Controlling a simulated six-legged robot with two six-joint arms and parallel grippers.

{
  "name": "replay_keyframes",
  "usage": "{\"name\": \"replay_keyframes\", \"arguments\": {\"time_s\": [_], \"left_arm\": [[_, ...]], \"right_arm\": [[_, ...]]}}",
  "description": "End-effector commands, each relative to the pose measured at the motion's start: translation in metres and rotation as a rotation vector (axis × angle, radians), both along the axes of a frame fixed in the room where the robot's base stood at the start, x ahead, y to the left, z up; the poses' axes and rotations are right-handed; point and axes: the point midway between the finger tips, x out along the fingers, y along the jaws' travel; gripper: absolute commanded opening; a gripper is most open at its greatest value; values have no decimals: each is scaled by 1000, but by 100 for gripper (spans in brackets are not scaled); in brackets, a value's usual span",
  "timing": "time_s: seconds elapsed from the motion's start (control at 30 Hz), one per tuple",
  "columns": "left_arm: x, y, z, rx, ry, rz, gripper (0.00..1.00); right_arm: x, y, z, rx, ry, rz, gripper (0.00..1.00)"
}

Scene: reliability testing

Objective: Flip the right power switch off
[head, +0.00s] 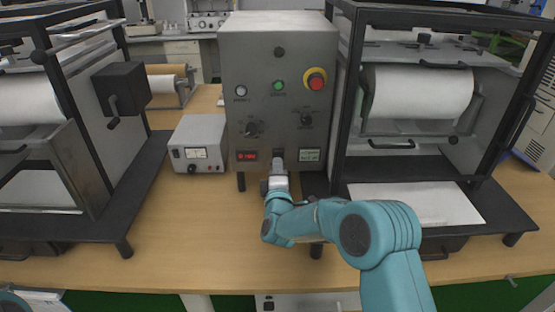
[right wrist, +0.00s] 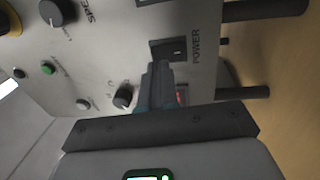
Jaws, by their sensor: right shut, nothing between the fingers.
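The grey control box (head: 278,100) stands upright at the middle of the bench. In the right wrist view its panel fills the upper part, turned on its side. The black power switch (right wrist: 170,48) sits there beside the printed word POWER. My right gripper (head: 278,157) is in front of the lower middle of the panel, between a red display (head: 247,155) and a pale display (head: 309,155). In the right wrist view the gripper (right wrist: 158,68) is shut and empty, its tips close to the switch. I cannot tell whether they touch. In the head view the gripper hides the switch. My left gripper is out of view.
A red and yellow emergency button (head: 316,80) and several knobs are on the panel. A small grey meter box (head: 198,143) stands to the left. Black-framed roller machines stand on both sides. The wooden bench (head: 190,220) is clear at front left.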

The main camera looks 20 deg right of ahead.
Motion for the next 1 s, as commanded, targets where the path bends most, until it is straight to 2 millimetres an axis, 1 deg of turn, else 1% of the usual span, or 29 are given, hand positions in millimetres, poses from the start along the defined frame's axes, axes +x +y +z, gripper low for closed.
{"name": "replay_keyframes", "arguments": {"time_s": [0.03, 0.1, 0.23, 0.57, 0.63, 0.7, 0.77, 1.0], "left_arm": [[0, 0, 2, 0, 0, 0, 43], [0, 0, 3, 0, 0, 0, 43], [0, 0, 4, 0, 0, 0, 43], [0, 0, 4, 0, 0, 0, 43], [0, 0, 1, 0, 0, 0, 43], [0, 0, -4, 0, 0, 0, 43], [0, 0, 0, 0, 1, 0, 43], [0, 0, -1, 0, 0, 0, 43]], "right_arm": [[7, -3, 2, 0, -1, -2, 0], [14, -5, 2, 0, 0, -1, 0], [21, -6, 3, -1, 1, -1, 0], [23, -7, 3, -1, 1, 0, 0], [24, -7, 2, 0, 0, -1, 0], [31, -9, 5, 1, 1, -1, 0], [29, -9, 7, 1, 2, 0, 0], [29, -9, 6, 1, 4, 0, 0]]}}
